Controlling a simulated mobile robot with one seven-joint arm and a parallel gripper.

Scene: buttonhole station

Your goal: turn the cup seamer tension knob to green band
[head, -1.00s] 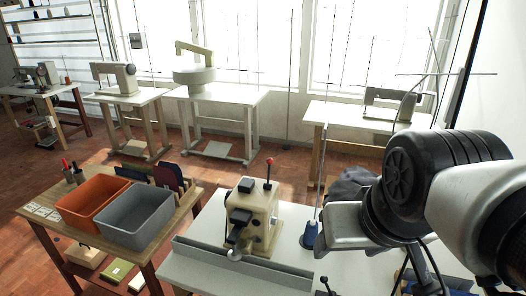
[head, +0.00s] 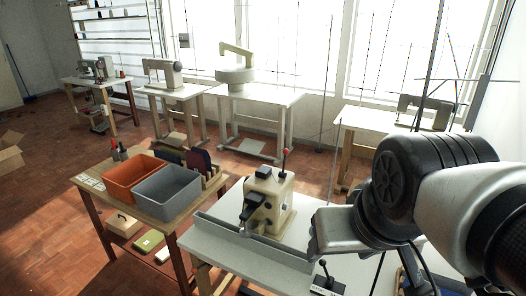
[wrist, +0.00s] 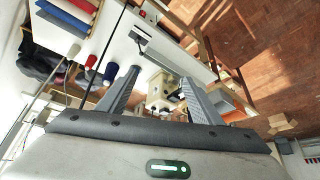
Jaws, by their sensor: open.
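A machine with a wide round body and a curved pale arm (head: 236,76) stands on a white table at the back centre of the head view. It may be the cup seamer, but I cannot tell for sure. No tension knob or green band can be made out at this distance. My gripper (wrist: 161,76) shows in the wrist view with its two grey fingers apart and nothing between them. It is far from that machine. In the head view my arm fills the right side, and the fingertips are hard to make out.
A beige buttonhole-type machine (head: 266,202) stands on the near white table (head: 225,252). To its left a wooden table holds an orange bin (head: 132,178) and a grey bin (head: 166,192). Other sewing machines (head: 163,72) line the windows. Open brick floor (head: 50,190) lies at left.

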